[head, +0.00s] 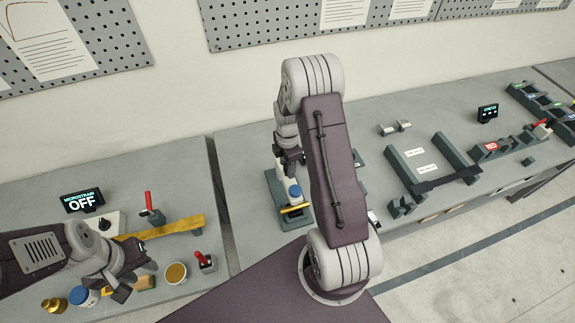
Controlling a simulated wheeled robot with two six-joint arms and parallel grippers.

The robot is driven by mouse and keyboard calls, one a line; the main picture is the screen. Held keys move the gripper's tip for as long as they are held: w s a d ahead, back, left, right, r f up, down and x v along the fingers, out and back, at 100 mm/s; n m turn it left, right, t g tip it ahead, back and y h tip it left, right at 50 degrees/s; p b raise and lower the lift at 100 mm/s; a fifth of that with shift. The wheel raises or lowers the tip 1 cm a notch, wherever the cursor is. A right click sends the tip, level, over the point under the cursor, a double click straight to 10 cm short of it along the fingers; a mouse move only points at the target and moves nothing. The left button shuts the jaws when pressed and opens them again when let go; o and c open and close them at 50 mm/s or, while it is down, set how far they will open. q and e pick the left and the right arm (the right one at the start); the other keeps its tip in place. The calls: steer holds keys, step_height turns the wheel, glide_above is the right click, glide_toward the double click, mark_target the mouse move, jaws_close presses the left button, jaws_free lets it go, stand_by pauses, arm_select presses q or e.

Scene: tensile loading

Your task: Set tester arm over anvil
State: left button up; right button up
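A small device on a dark green base (274,184) stands on the bench in the middle, largely hidden by my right arm. A white cylinder with a blue top (294,191) and a yellow piece (296,209) show on it. I take it for the tester; its arm and anvil cannot be told apart here. My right gripper (290,166) points down just above and behind the blue-topped cylinder; whether it touches anything or is open is unclear. My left gripper (134,284) is over the left bench, its fingers apart and empty, near a tan block (144,283).
The left bench holds a yellow bar (165,229), red-handled clamps (203,260), a yellow-topped pot (176,273), a blue-lidded jar (82,297), a brass piece (54,305) and a display reading OFF (82,201). A dark green fixture (405,172) and trays (540,100) stand right.

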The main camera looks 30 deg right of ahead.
steer(key=shift+r, duration=0.1)
step_height(320, 180, up, 9)
steer(key=b, duration=0.2)
steer(key=shift+f+b, duration=0.2)
steer(key=shift+b, duration=0.15)
steer(key=shift+r, duration=0.15)
